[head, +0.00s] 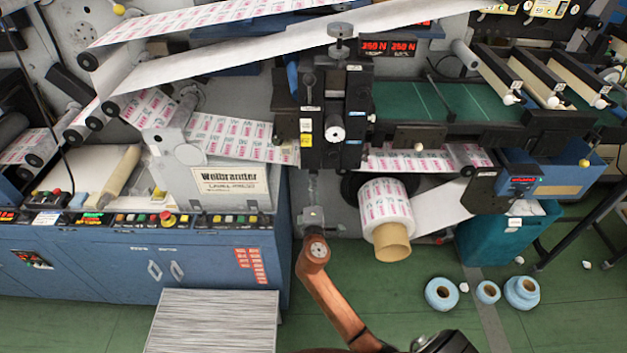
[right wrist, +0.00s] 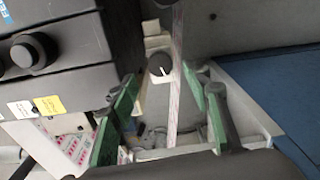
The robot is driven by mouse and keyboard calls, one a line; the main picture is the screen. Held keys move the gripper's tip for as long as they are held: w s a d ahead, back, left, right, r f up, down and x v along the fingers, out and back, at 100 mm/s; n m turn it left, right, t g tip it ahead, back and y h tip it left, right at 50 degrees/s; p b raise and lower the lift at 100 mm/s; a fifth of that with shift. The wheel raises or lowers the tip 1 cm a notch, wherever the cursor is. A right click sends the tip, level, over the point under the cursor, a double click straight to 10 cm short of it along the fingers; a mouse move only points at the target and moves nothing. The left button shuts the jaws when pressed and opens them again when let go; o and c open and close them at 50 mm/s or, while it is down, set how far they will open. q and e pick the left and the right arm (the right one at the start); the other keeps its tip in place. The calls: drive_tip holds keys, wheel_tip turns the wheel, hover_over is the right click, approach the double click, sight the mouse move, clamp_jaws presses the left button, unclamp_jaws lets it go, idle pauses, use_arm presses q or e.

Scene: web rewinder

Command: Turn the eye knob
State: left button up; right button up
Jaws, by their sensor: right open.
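The eye knob (right wrist: 160,65) is a dark round knob with a white pointer line, in the upper middle of the right wrist view. I cannot make it out in the head view. My right gripper (right wrist: 167,98) is open, its green-padded fingers on either side of the view and the knob ahead between them, with no visible contact. A thin printed web edge runs down between the fingers, just right of the knob. In the head view my right gripper (head: 313,213) is below the black head unit (head: 325,120). My left gripper is not in view.
The black unit's dark block (right wrist: 55,60) with knobs stands close on the left of the right wrist view. A printed roll (head: 385,212) is right of my gripper in the head view. The blue cabinet (head: 100,260) is at left. Blue-white rolls (head: 440,293) lie on the green floor.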

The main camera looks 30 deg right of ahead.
drive_tip(key=v, duration=0.6)
drive_tip(key=shift+s+a, duration=0.25)
wheel_tip(320, 180, down, 26)
drive_tip(key=s+a+g+y, duration=0.2)
drive_tip(key=g+y, duration=0.2)
drive_tip(key=s+f+m+g+y, duration=0.1)
drive_tip(key=s+f, duration=0.3)
drive_tip(key=f, duration=0.3)
drive_tip(key=s+a+f+m+g+y, duration=0.1)
drive_tip(key=s+f, duration=0.3)
drive_tip(key=f, duration=0.3)
drive_tip(key=s+f+m+g+y, duration=0.1)
drive_tip(key=s+f+g, duration=0.1)
drive_tip(key=s+f, duration=0.35)
drive_tip(key=s+f+m+g, duration=0.2)
drive_tip(key=s+f, duration=0.6)
drive_tip(key=s, duration=0.5)
drive_tip(key=s+f+m+g+y, duration=0.1)
drive_tip(key=s+f+m+g, duration=0.1)
drive_tip(key=s+f, duration=0.6)
drive_tip(key=s+f+m+g+y, duration=0.1)
drive_tip(key=s+f+m, duration=0.3)
drive_tip(key=s, duration=1.6)
wheel_tip(320, 180, down, 4)
drive_tip(key=shift+d+g, duration=0.25)
drive_tip(key=shift+g, duration=0.55)
